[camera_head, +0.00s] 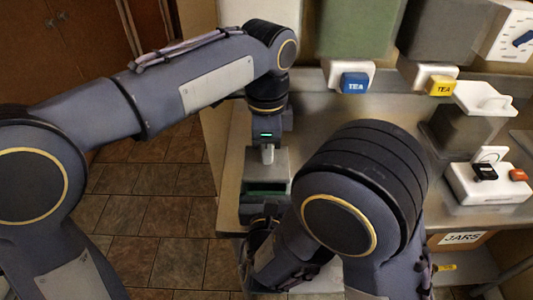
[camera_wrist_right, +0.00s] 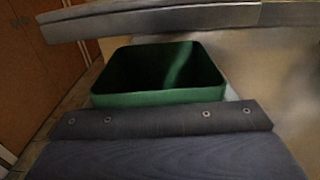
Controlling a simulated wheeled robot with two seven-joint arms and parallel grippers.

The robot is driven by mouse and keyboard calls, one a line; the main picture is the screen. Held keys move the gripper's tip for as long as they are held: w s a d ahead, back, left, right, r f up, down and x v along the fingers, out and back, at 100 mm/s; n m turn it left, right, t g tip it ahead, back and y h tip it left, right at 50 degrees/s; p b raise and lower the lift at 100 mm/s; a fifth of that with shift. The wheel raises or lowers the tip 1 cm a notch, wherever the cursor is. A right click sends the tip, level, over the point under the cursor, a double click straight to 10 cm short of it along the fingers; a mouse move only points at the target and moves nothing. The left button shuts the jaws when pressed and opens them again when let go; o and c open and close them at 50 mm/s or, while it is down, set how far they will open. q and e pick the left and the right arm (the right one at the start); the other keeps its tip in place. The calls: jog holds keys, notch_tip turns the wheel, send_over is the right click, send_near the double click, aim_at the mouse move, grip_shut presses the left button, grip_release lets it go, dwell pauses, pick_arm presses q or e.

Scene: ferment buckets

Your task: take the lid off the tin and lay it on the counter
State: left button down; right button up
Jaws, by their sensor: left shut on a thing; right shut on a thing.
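The tin (camera_wrist_right: 150,98) is a green, open-topped box; its dark inside shows in the right wrist view, and a strip of it shows in the head view (camera_head: 264,187). The lid (camera_head: 281,160) is a flat grey plate held off the tin, with a gap below it; its edge crosses the top of the right wrist view (camera_wrist_right: 150,20). My left gripper (camera_head: 267,154) points down and is shut on the lid from above. My right gripper (camera_head: 262,212) is low at the tin's near side, shut on the tin; its fingertips are mostly hidden.
Grey counter (camera_head: 325,115) lies bare right of the tin, partly hidden by my right arm. Further right stand a dark block with a white handled top (camera_head: 484,99) and a white box (camera_head: 490,188) with black and orange parts. Tea bins (camera_head: 355,82) hang behind.

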pick_arm(q)
jog(key=shift+r, duration=1.05)
pick_arm(e)
jog(key=o, duration=1.4)
